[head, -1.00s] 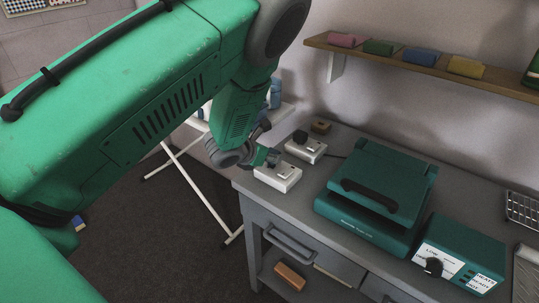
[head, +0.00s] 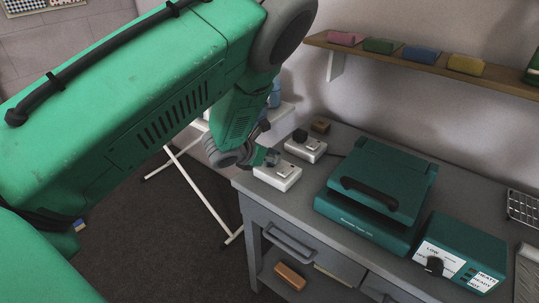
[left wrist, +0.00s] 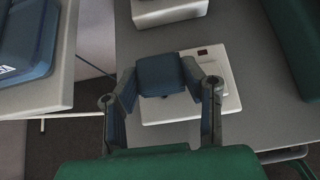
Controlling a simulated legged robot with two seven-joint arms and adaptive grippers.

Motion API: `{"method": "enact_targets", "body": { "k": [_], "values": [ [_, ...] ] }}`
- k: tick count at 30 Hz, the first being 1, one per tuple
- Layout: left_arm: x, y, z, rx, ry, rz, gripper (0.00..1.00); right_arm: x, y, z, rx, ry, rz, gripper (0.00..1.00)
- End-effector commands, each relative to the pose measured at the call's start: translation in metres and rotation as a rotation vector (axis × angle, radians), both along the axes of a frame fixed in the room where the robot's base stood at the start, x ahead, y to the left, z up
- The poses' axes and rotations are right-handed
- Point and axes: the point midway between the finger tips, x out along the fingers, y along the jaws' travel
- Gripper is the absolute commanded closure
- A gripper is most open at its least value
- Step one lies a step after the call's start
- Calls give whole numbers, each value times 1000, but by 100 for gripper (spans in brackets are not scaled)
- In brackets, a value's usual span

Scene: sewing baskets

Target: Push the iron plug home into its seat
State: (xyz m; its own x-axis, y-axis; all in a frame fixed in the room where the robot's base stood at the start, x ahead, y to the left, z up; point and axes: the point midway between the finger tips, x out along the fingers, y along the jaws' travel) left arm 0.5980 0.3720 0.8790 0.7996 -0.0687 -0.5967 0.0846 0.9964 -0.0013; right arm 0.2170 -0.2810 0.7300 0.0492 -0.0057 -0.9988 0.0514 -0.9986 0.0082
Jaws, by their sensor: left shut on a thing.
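My left gripper (head: 268,157) is shut on a dark blue-grey plug (left wrist: 160,75), which sits between its two fingertips in the left wrist view. The plug (head: 273,157) is over the left part of the nearer white socket box (head: 286,178), at the left end of the grey bench. That box (left wrist: 232,92) also shows in the left wrist view, with a small red switch, partly covered by the plug. The plug's underside is hidden, so I cannot tell how deep it is in the seat. My right gripper is not in view.
A second white socket box (head: 310,152) with a black plug (head: 300,136) stands just behind. A green press (head: 375,205) stands to the right, and a control box (head: 465,250) beyond it. A wooden shelf (head: 430,65) hangs above. A blue object (left wrist: 25,40) lies left in the wrist view.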

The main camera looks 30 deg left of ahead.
Motion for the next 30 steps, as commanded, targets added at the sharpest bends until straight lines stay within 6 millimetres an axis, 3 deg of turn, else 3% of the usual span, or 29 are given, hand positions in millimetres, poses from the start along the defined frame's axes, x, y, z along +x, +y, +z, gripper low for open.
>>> {"method": "enact_targets", "body": {
  "k": [19, 20, 21, 30],
  "values": [
    [0, 0, -15, -1, 2, 0, 100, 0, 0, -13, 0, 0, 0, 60],
    [0, 0, -15, -1, 1, 0, 54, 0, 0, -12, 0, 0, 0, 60],
    [0, 0, -14, -1, 1, 0, 40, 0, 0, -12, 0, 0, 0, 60],
    [-1, 0, -14, -1, 1, 1, 40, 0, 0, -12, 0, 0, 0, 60]
  ]
}}
